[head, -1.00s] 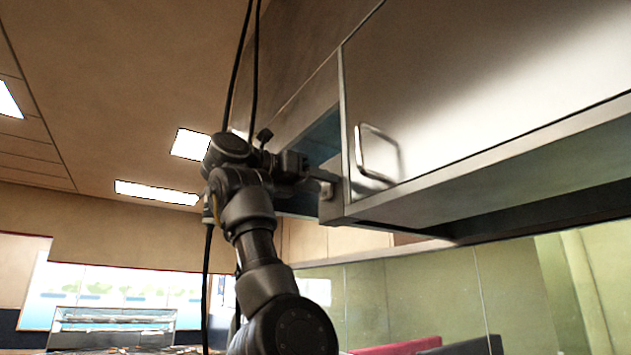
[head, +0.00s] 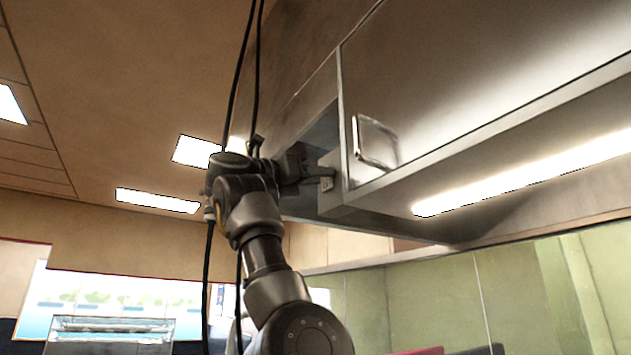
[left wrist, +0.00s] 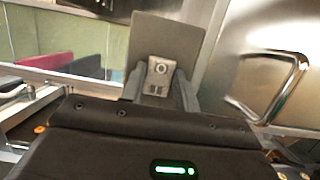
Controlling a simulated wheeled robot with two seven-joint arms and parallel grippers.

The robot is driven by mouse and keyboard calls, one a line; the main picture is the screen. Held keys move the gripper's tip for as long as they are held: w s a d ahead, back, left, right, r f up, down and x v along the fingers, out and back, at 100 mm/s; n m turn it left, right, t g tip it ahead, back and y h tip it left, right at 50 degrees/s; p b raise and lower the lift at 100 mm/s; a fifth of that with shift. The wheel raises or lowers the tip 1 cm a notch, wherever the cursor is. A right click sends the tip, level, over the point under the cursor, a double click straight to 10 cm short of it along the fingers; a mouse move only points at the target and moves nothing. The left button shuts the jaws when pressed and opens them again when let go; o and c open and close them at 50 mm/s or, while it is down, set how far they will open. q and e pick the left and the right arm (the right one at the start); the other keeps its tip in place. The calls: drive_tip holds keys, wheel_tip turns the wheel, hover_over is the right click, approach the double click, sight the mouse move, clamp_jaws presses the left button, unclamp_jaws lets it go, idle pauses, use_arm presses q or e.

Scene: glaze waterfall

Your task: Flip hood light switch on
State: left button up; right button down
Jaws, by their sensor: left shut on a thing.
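The light switch (head: 326,185) is a small metal plate on the end face of the steel hood (head: 450,110). It also shows in the left wrist view (left wrist: 158,76), between my fingers. My left gripper (head: 318,176) reaches up to this end face, and its fingertips are at the switch, shut on it. In the left wrist view the two fingers (left wrist: 160,92) stand on either side of the switch plate. The hood light (head: 530,172) is a bright strip glowing under the hood. The exact position of the switch lever is too small to tell. My right gripper is not in view.
A curved metal handle (head: 372,142) sticks out of the hood's front, to the right of my gripper. Green wall panels (head: 430,302) are below. Red and dark objects show low down. Open room lies to the left under the ceiling lights (head: 157,200).

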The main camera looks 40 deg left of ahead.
use_arm(q)
drive_tip(key=o, duration=1)
drive_tip(key=shift+s+f, duration=0.1)
drive_tip(key=b+v, duration=0.6)
drive_tip(key=v, duration=0.4)
drive_tip(key=shift+s+f, duration=0.1)
drive_tip(key=shift+s, duration=0.2)
drive_tip(key=shift+a, duration=0.1)
